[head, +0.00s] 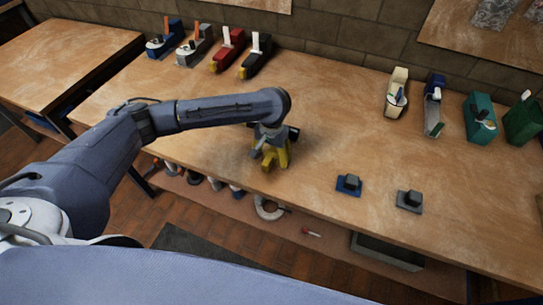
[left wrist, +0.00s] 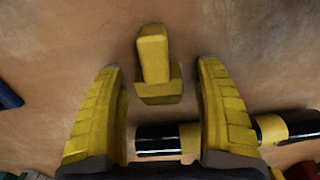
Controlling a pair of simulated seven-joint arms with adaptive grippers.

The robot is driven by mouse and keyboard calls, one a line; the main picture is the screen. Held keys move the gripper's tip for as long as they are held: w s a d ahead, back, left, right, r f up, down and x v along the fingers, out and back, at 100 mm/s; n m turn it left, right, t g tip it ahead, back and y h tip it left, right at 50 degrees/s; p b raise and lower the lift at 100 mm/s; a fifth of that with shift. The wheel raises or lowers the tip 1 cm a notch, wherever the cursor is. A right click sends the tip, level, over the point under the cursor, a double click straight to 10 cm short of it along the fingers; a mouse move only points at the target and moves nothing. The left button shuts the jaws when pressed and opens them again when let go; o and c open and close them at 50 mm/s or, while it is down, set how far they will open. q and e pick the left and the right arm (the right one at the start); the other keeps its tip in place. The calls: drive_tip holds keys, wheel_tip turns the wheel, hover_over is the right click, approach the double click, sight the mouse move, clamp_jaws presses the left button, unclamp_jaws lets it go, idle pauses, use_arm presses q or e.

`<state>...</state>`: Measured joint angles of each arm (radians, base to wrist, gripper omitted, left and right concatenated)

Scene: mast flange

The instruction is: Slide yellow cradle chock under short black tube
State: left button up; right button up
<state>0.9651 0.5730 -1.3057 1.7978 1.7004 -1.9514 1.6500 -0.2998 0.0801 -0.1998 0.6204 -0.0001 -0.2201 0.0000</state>
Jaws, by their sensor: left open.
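The yellow cradle chock (left wrist: 155,62) lies on the wooden bench top in the left wrist view, a block with a raised bar on a wider foot. My left gripper (left wrist: 158,70) is open, its yellow fingers either side of the chock with gaps on both sides. In the head view the left gripper (head: 271,160) points down near the bench's front edge, and its yellow fingers blend with the chock. A black tube with yellow bands (left wrist: 160,139) crosses behind the chock, partly hidden by the fingers. My right gripper is not in view.
A blue-based block (head: 348,185) and a grey-based block (head: 409,201) stand right of the gripper. Hand planes line the back left, including a red one (head: 228,52); open holders, including a teal one (head: 480,117), stand at the back right. The middle of the bench (head: 330,110) is clear.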

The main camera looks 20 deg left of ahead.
use_arm(q)
drive_tip(key=shift+f, duration=0.2)
drive_tip(key=c, duration=1.3)
drive_tip(key=shift+c, duration=0.2)
drive_tip(key=shift+w+d, duration=0.15)
drive_tip(key=shift+w, duration=1.05)
drive_tip(key=shift+w+d, duration=0.1)
drive_tip(key=shift+w, duration=1.1)
drive_tip(key=o, duration=1.3)
drive_tip(key=shift+r, duration=0.15)
wheel_tip(320, 180, up, 12)
drive_tip(key=shift+f, duration=0.1)
